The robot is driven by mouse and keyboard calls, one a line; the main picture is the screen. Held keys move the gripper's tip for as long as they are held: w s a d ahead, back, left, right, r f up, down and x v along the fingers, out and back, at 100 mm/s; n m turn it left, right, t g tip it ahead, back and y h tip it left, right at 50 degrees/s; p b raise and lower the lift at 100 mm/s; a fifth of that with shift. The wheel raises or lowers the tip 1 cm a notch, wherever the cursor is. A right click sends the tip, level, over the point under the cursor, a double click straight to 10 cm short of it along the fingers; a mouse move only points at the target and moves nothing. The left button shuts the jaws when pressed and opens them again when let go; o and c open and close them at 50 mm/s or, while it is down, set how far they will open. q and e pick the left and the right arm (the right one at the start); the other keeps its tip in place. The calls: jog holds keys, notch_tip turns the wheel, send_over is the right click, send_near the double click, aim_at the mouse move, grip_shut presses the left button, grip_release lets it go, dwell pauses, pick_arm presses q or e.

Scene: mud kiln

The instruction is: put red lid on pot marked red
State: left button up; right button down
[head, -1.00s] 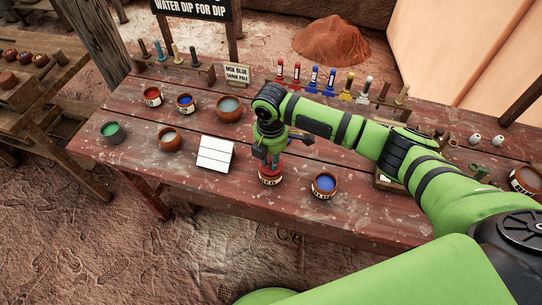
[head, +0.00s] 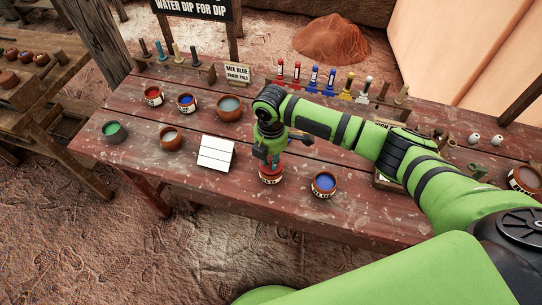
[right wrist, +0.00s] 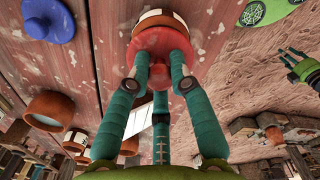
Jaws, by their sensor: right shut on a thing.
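My right gripper (head: 270,163) points down and is shut on the red lid's knob. The red lid (right wrist: 158,44) is at the mouth of a terracotta pot with a white label band (right wrist: 155,17); the pot (head: 270,180) stands near the table's front edge. The lid looks level and in contact with the pot, but the fingers partly hide the seam and I cannot tell whether it is fully seated. The label's text is unreadable. My left gripper (right wrist: 291,62) shows small at the right of the wrist view, away from the lid; its finger opening is unclear.
A blue-topped pot (head: 324,184) stands close right of the red-lidded one. A white board (head: 215,154) stands left. Several other pots, including a green-topped one (head: 114,131), occupy the table's left. Colour tubes (head: 313,79) line the back.

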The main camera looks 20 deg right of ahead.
jog(key=shift+f, duration=0.55)
dwell(0.9)
jog(key=c, duration=0.6)
grip_release()
jog(key=shift+o, duration=0.2)
jog(key=shift+r+p, duration=0.1)
jog(key=shift+p, duration=0.2)
notch_tip(320, 180, up, 5)
jog(key=p, duration=0.5)
jog(key=shift+r+p, duration=1.1)
jog(key=shift+r, duration=0.1)
jog(key=shift+f, duration=0.1)
